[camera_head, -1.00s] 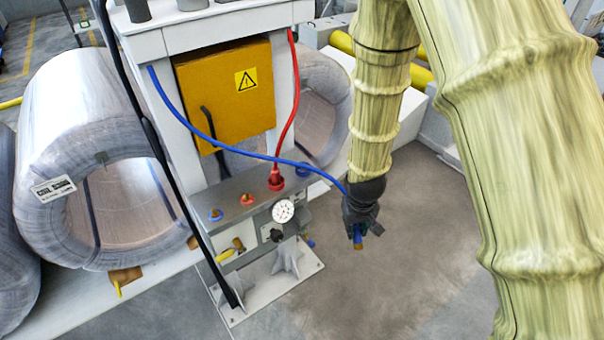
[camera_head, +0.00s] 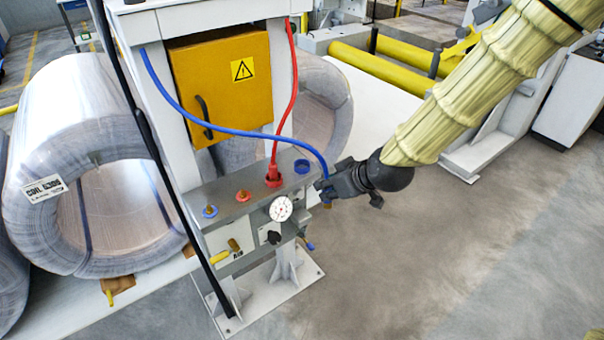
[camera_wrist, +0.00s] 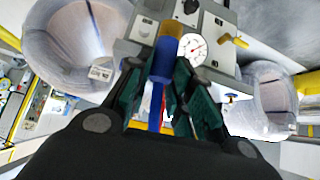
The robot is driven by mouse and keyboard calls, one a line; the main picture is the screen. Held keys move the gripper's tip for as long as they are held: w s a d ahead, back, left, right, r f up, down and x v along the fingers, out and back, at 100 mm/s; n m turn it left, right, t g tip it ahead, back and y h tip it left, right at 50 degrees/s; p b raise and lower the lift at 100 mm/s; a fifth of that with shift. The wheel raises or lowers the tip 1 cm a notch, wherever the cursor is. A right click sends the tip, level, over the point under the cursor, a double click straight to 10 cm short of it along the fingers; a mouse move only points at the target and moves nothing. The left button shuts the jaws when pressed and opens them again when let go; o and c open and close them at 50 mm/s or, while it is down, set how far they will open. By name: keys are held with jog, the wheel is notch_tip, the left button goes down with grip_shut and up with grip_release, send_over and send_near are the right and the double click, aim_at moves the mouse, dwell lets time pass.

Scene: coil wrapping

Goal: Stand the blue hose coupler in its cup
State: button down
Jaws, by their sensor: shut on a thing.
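My gripper (camera_head: 336,184) is shut on the blue hose coupler (camera_wrist: 163,62), just right of the grey panel's right end. In the wrist view the coupler lies between the green-lined fingers, its brass end pointing away from the palm. In the head view its brass tip shows below the fingers, and the blue hose (camera_head: 240,134) runs from it up to the frame. An empty-looking blue ring cup (camera_head: 302,167) sits on the panel top at its right end. The coupler is apart from this cup, to its right and lower in the picture.
The grey panel (camera_head: 222,205) bears a red coupler (camera_head: 274,175) with a red hose, blue and red fittings, and a gauge (camera_head: 281,208). A yellow cabinet (camera_head: 220,80) stands behind. Wrapped coils (camera_head: 70,185) stand left. Floor at right is clear.

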jog(key=shift+n+y, duration=0.5)
jog(key=shift+y, duration=0.4)
jog(key=shift+w+a+r+b, duration=0.1)
jog(key=shift+a+r+b, duration=0.15)
jog(key=shift+r, duration=0.35)
jog(key=shift+w+a+r+b, duration=0.1)
jog(key=shift+a+r+b, duration=0.1)
jog(key=shift+r, duration=0.45)
jog(key=shift+w+a+r+b, duration=0.1)
jog(key=shift+a+r+b, duration=0.15)
jog(key=shift+r, duration=0.35)
jog(key=shift+w+a+r, duration=0.1)
jog(key=shift+w, duration=0.05)
jog(key=shift+w+a+f+p, duration=0.75)
jog(key=shift+w+f, duration=0.1)
jog(key=shift+w, duration=1.65)
jog(key=shift+w+a+f+p, duration=0.65)
jog(key=shift+w+a+f, duration=0.15)
jog(key=shift+w, duration=1.75)
jog(key=shift+w+a+f+p, duration=0.7)
jog(key=shift+w+f, duration=0.15)
jog(key=shift+w, duration=1.65)
jog(key=shift+f, duration=0.2)
jog(key=c, duration=1.3)
grip_release()
jog(key=shift+o, duration=0.2)
